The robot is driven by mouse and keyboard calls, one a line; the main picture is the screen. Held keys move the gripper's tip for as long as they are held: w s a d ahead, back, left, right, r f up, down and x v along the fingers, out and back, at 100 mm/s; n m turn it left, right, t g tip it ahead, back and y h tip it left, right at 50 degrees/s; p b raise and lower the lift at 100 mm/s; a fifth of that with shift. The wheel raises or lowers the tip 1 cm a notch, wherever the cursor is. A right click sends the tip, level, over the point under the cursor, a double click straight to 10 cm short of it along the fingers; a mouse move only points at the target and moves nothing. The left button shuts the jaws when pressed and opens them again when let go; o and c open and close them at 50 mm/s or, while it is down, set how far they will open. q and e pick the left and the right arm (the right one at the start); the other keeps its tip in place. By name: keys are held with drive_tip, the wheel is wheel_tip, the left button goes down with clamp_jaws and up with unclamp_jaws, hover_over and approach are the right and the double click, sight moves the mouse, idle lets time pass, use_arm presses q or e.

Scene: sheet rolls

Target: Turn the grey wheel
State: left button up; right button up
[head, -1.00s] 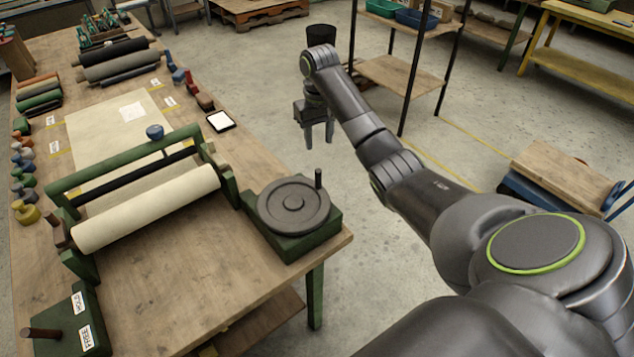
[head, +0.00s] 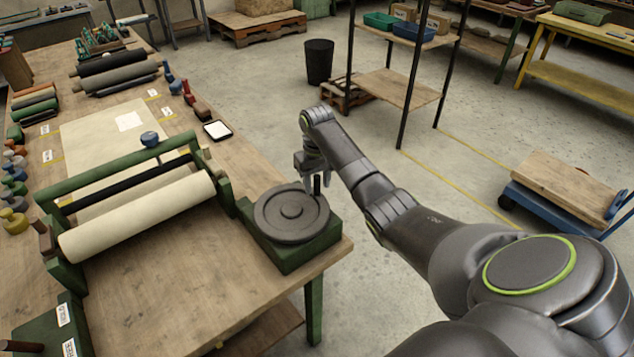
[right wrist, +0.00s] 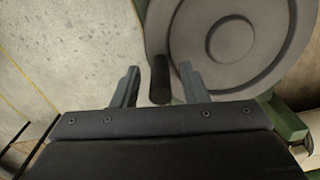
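The grey wheel (head: 280,222) lies flat on a green block (head: 297,256) at the table's right corner. Its dark upright handle (head: 317,186) stands at the rim. My right gripper (head: 317,184) is at the handle from above. In the right wrist view, the open fingers (right wrist: 158,84) stand on either side of the handle (right wrist: 160,80), with a gap on both sides, and part of the wheel (right wrist: 225,45) shows beyond. My left gripper is not in view.
A cream roll (head: 140,215) sits in a green frame beside the wheel. A blue knob (head: 149,139), a small tablet (head: 217,130) and several dark rolls lie farther back. The floor right of the table is clear up to a blue cart (head: 560,205).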

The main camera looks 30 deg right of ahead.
drive_tip(key=shift+f, duration=0.3)
clamp_jaws()
idle(0.3)
